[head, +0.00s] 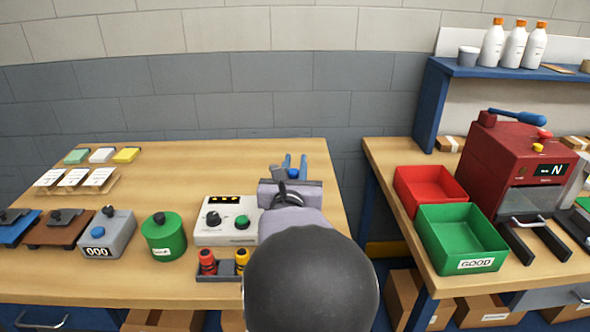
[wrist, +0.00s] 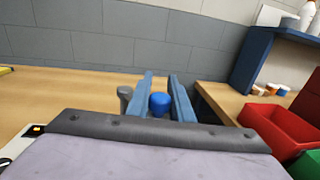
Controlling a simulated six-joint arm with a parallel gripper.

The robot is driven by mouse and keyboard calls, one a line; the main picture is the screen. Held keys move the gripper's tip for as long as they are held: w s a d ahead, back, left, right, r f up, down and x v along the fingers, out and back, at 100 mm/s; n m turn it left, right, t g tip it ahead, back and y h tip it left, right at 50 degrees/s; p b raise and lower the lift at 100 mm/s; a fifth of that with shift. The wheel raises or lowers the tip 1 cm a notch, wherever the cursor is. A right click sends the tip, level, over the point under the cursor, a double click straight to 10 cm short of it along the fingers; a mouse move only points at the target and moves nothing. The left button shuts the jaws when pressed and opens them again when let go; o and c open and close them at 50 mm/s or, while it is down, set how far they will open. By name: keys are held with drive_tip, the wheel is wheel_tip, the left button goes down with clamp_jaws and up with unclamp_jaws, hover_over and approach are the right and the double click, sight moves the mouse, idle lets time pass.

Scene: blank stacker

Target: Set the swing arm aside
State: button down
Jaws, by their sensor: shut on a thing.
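My gripper (head: 295,160) is over the right back part of the left wooden table, with its two blue fingers pointing away from me. In the wrist view, a round blue knob (wrist: 160,103) sits between the fingers (wrist: 161,77), and the gripper is shut on it. The knob also shows in the head view (head: 294,174). It appears to be the handle of the swing arm. A grey post with a rounded top (wrist: 125,95) stands just left of the fingers. The rest of the swing arm is hidden behind my wrist.
A beige control box (head: 225,207) stands left of my wrist, with a green canister (head: 163,238) beyond it. A gap separates this table from the right one, which holds red (head: 425,178) and green (head: 462,220) bins. The table's back middle is clear.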

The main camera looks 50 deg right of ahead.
drive_tip(key=c, duration=1.6)
unclamp_jaws()
drive_tip(key=shift+o, duration=0.2)
drive_tip(key=shift+r, duration=0.1)
wheel_tip(320, 180, up, 10)
drive_tip(key=shift+c, duration=0.4)
